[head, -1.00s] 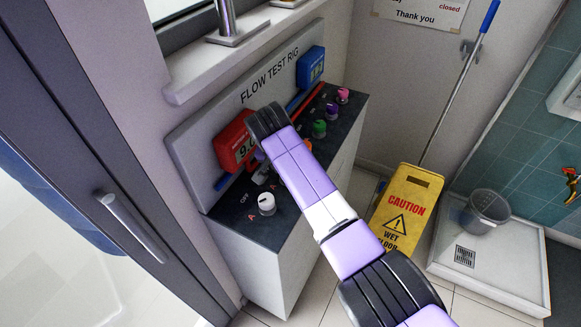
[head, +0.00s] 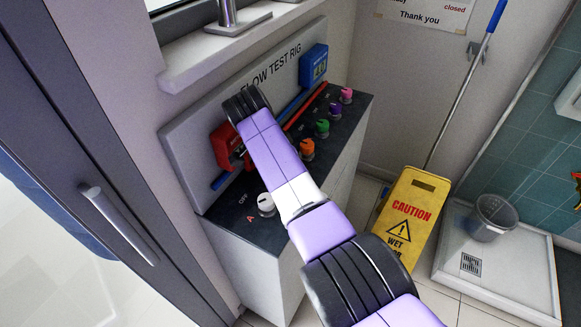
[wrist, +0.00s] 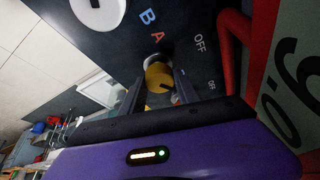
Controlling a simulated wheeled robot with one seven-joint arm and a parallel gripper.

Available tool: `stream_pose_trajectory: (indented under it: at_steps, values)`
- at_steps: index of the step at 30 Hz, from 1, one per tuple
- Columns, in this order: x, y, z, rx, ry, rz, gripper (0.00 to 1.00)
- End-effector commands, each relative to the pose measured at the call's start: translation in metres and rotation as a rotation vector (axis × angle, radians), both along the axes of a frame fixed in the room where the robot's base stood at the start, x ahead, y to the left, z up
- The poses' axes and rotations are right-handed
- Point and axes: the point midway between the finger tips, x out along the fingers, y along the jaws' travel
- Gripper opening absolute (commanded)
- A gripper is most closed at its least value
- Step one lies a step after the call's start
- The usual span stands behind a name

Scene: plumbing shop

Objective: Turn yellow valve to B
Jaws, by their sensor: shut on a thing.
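The yellow valve (wrist: 158,77) is a small round knob on a pale base on the dark panel, in the middle of the wrist view. My gripper (wrist: 158,88) is shut on it, one dark finger on each side. A dark mark shows on the knob, but I cannot tell which label it points at. The printed letters B (wrist: 148,17) and A (wrist: 157,37) and the word OFF (wrist: 198,43) show above it, with a smaller OFF at its right. In the head view my arm hides the yellow valve and my gripper.
A white knob (head: 266,203) stands at the near end of the rig's dark top. Orange (head: 307,148), green (head: 322,128), purple and pink knobs line the far part. A yellow caution sign (head: 410,212) stands on the floor at right.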

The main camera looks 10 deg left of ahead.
Motion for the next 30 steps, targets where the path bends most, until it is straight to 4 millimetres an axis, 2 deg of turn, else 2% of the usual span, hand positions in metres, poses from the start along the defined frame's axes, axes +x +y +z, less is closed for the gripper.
stream_pose_trajectory:
  at_steps: [1,9,10,12,23,30]
  values:
    - [0.0,-0.005,-0.005,-0.004,0.004,-0.007,0.0]
    - [0.001,-0.007,-0.002,-0.002,-0.001,-0.007,0.0]
    - [0.001,-0.007,-0.001,-0.001,-0.002,-0.008,0.43]
    - [0.001,-0.007,0.0,-0.001,-0.002,-0.007,0.57]
    - [0.0,-0.003,0.004,0.002,-0.004,-0.003,0.59]
    - [-0.008,0.005,0.033,0.003,-0.006,-0.001,0.59]
